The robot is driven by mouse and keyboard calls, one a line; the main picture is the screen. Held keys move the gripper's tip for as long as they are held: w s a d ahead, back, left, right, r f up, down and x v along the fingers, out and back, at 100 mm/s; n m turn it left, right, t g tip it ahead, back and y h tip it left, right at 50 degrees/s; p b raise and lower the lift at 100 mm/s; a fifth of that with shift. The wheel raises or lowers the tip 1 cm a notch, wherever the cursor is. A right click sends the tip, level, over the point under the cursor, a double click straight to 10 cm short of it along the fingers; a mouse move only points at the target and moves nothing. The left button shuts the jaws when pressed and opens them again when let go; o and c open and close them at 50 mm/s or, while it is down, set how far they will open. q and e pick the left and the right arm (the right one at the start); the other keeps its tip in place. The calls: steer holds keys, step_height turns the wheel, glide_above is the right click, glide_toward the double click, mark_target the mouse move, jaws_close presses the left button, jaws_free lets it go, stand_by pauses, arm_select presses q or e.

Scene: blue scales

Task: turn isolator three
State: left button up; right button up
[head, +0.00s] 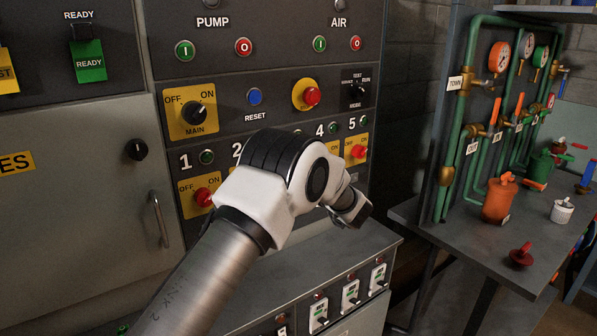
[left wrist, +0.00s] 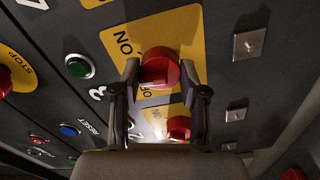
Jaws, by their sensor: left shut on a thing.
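The red knob of isolator three (left wrist: 158,67) sits on a yellow ON/OFF plate (left wrist: 112,42) in the left wrist view. A partly hidden numeral that looks like a 3 stands beside it. My left gripper (left wrist: 160,82) has one finger on each side of this knob and is shut on it. The fingers hide part of the plate, and the knob's exact setting is hard to tell. In the head view my left arm covers isolator three and the gripper's fingertips. My right gripper is in neither view.
The isolator two knob (left wrist: 178,127) is close to my fingers. The isolator one knob (head: 203,197) and isolator five knob (head: 358,152) show either side of my arm. Above are the main switch (head: 194,113) and a red stop button (head: 312,95). A pipe bench (head: 470,250) stands right.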

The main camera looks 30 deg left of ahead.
arm_select(q)
steer(key=shift+r+m+p, duration=0.15)
steer(key=shift+m+p, duration=1.6)
steer(key=shift+m, duration=2.05)
steer(key=o, duration=1)
steer(key=shift+o, duration=0.7)
steer(key=shift+a+f, duration=0.1)
steer(key=shift+f, duration=0.1)
steer(key=v, duration=1.2)
steer(key=shift+f, duration=0.1)
